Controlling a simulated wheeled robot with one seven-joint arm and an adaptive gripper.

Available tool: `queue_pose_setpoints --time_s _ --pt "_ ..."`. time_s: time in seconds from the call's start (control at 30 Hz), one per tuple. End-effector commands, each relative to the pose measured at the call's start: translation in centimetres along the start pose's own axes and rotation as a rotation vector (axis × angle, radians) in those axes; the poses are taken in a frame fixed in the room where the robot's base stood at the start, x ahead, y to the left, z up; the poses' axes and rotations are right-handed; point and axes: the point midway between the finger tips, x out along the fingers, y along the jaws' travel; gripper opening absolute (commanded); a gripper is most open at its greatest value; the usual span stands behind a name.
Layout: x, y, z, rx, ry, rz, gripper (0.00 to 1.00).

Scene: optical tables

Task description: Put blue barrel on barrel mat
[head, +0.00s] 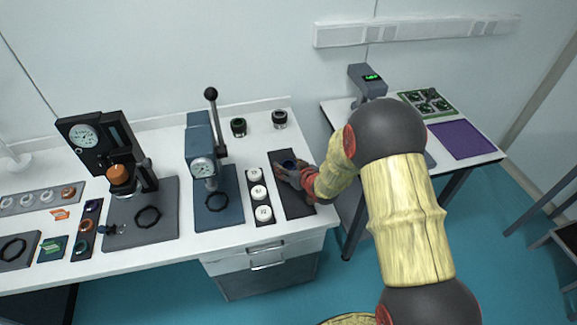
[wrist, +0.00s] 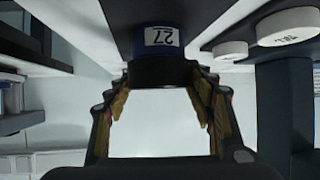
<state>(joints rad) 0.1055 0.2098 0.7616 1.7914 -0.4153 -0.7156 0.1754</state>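The blue barrel (wrist: 162,38) has a white label reading 27 and a black end. It is between the fingertips of my gripper (wrist: 162,75), which appear closed on its black end, one on each side. In the head view my gripper (head: 290,173) is low over the dark barrel mat (head: 298,203), with the barrel (head: 289,163) partly hidden by the fingers. The mat also shows in the wrist view (wrist: 160,10), which is upside down. The barrel is at the mat, but I cannot tell whether it touches it.
A dark strip with white round pieces (head: 258,192) lies just left of the mat. A blue press (head: 203,150) stands further left. Two dark barrels (head: 239,127) (head: 280,119) stand behind. The bench edge is close in front and to the right.

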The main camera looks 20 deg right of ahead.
Motion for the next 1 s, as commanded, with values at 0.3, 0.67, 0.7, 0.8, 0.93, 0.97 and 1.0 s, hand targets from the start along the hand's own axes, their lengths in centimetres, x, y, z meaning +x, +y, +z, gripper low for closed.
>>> queue_pose_setpoints --time_s 0.3,0.67,0.7,0.8,0.93,0.97,1.0 --pt "0.0 0.0 0.0 0.000 0.000 0.000 0.71" --pt "-0.2 0.0 -0.4 0.000 0.000 0.000 0.71" --pt "-0.6 0.0 -0.4 0.000 0.000 0.000 0.71" --pt "-2.0 0.0 -0.5 0.001 0.001 0.001 0.71" --pt "-4.7 0.1 -0.4 0.001 -0.001 0.001 0.71" --pt "-5.3 0.1 -0.5 0.000 0.000 0.001 0.71" --pt "-6.2 0.0 -0.5 0.001 0.000 0.001 0.71"
